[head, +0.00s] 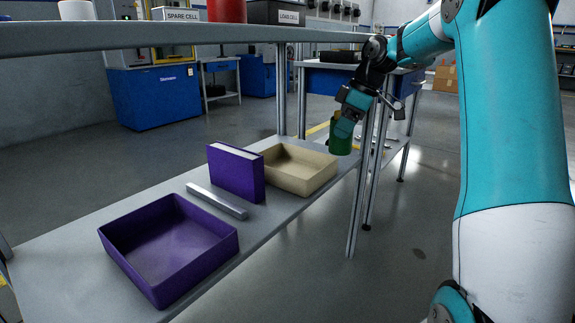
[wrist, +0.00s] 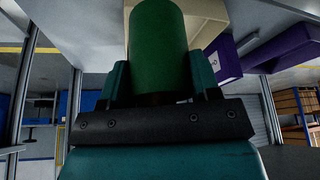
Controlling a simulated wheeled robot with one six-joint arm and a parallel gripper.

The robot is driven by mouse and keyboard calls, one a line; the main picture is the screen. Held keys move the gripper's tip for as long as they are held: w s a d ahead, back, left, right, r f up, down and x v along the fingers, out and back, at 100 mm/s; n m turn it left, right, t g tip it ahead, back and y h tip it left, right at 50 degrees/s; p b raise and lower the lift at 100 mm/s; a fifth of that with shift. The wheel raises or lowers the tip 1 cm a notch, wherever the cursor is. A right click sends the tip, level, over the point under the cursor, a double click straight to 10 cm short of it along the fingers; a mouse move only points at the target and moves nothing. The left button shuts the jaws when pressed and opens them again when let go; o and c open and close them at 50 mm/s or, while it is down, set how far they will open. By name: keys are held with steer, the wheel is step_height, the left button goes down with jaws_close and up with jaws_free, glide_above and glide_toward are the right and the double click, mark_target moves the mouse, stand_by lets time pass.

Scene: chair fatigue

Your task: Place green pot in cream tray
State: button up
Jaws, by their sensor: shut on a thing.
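My gripper (head: 347,124) is shut on the green pot (head: 341,140) and holds it in the air at the right end of the lower shelf. The green pot also shows between the teal fingers in the wrist view (wrist: 158,45). The cream tray (head: 312,180) is empty and lies on the lower shelf, just left of and below the pot in the head view. Part of the cream tray shows behind the pot in the wrist view (wrist: 205,18).
A purple box (head: 235,175) stands upright beside the cream tray. A silver bar (head: 217,201) and an empty purple tray (head: 140,264) lie nearer on the shelf. The upper shelf (head: 200,38) hangs above, and a metal post (head: 357,205) stands at the shelf's right edge.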

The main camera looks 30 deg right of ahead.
steer(key=w+a+f+b, duration=0.1)
steer(key=w+a, duration=0.1)
steer(key=w+a+f+b, duration=0.1)
steer(key=w+f+b, duration=0.1)
steer(key=w+a+f+b, duration=0.2)
steer(key=shift+w+a+f, duration=0.1)
steer(key=shift+w+a, duration=0.25)
steer(key=shift+w, duration=0.05)
steer(key=shift+w+a+f+b, duration=1.15)
steer(key=shift+f+b, duration=0.05)
steer(key=shift+b, duration=0.05)
steer(key=shift+w+a+f, duration=0.1)
steer(key=shift+w+a, duration=0.1)
steer(key=shift+w, duration=0.05)
steer(key=o, duration=1)
steer(key=shift+f, duration=0.1)
